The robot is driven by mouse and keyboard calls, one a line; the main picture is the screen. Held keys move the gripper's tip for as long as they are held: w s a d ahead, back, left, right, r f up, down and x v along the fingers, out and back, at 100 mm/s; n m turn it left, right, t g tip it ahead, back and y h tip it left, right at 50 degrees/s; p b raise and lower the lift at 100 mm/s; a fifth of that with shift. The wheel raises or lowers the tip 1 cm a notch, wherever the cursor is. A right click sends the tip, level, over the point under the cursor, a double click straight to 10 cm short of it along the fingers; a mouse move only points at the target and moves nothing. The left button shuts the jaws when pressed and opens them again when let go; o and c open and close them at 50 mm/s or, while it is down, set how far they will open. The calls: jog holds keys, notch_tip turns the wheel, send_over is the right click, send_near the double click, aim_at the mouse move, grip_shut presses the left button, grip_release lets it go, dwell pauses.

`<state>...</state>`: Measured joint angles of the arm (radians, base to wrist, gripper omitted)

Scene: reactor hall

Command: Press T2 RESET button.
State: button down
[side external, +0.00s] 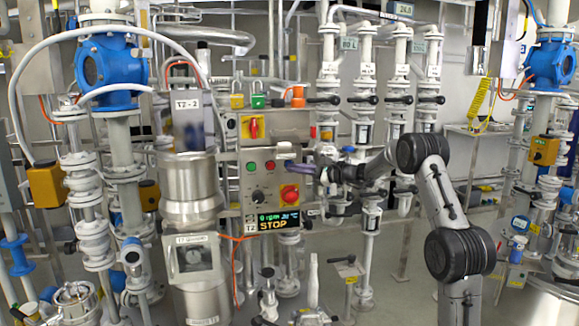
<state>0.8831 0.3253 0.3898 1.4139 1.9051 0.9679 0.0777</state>
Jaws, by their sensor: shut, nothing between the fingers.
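The T2 control panel (271,182) is a grey upright plate in the middle of the side external view. It carries a green button (251,167), a red button (269,165), a black rotary knob (258,196) and a red emergency stop on yellow (289,193). The T2 display (272,220) below reads STOP. My gripper (291,166) is shut and empty, its fingertips at the panel's upper right, right of the red button. The fingers cover that part, and a small bluish spot shows at their tips. I cannot read the button labels or tell whether the tips touch.
A red and yellow switch (253,127) sits above the panel, with yellow (237,101) and green (258,101) padlocks over it. A steel vessel (190,185) stands close left. Pipes with black-handled valves (362,99) stand behind my arm. Small fittings stand below the panel.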

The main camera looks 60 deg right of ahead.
jog(key=shift+s+a, duration=0.25)
jog(key=shift+s, duration=0.05)
jog(key=shift+s+a, duration=1.75)
